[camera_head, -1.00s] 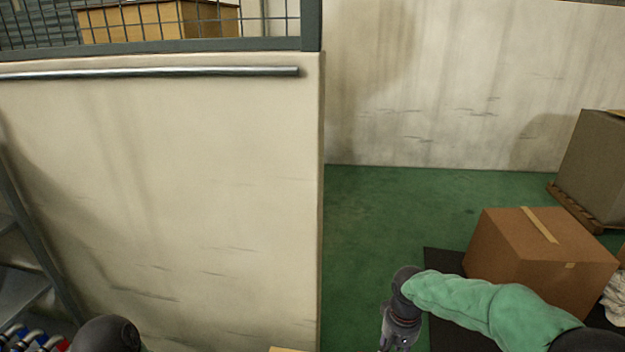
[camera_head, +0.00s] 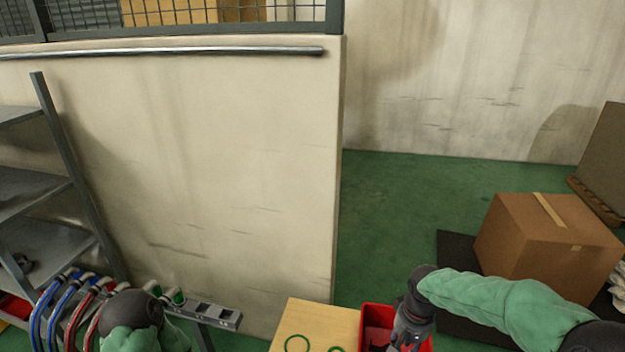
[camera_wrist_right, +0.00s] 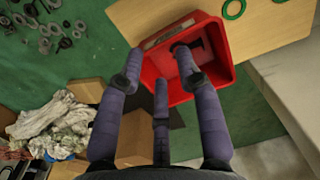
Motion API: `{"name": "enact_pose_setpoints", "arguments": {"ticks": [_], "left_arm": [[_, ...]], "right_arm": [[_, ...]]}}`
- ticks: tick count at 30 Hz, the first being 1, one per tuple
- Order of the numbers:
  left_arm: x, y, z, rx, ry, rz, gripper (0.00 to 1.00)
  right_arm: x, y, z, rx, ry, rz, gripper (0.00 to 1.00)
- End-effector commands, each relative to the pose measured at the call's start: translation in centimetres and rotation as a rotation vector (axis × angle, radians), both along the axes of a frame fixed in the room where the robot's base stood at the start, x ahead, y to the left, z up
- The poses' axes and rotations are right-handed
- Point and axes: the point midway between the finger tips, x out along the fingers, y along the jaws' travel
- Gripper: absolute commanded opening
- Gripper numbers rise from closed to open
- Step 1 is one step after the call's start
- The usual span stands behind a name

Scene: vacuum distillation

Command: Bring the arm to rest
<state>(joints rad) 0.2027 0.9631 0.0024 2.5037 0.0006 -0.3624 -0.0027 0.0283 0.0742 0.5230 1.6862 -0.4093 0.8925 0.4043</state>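My right arm, in a green sleeve (camera_head: 505,303), comes in from the right in the head view. Its dark gripper (camera_head: 408,338) points down at the red bin (camera_head: 372,320). In the right wrist view the gripper's three purple-grey fingers (camera_wrist_right: 158,66) are spread apart with nothing between them, over the red bin (camera_wrist_right: 222,60). I cannot tell whether a finger touches the bin. A dark piece lies inside the bin. My left arm (camera_head: 135,318) shows only as a dark joint and green sleeve at the bottom left; its gripper is hidden.
A wooden table (camera_head: 312,318) with green rings (camera_head: 297,343) adjoins the bin. Blue and red hoses (camera_head: 62,305) and a metal shelf (camera_head: 40,190) stand left. A cardboard box (camera_head: 548,245) is at right. A partition wall (camera_head: 200,170) stands ahead; green floor beyond is open.

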Motion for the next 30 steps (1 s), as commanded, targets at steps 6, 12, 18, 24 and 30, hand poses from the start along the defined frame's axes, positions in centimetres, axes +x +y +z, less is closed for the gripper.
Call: {"name": "enact_pose_setpoints", "arguments": {"ticks": [6, 12, 18, 24, 30], "left_arm": [[0.0, 0.0, 0.0, 0.0, 0.0, 0.0, 0.4], [0.0, 0.0, 0.0, 0.0, 0.0, 0.0, 0.4], [0.0, 0.0, 0.0, 0.0, 0.0, 0.0, 0.4], [0.0, 0.0, 0.0, 0.0, 0.0, 0.0, 0.4], [0.0, 0.0, 0.0, 0.0, 0.0, 0.0, 0.4]], "right_arm": [[-0.6, 1.8, -3.5, 0.052, 0.008, 0.026, 0.35], [-1.6, 4.1, -7.7, 0.121, 0.01, 0.047, 0.35], [-4.4, 7.4, -13.9, 0.216, 0.012, 0.056, 0.35], [-9.2, 10.7, -20.2, 0.299, 0.003, 0.031, 0.35], [-14.4, 12.4, -24.4, 0.324, -0.01, -0.01, 0.35]]}}
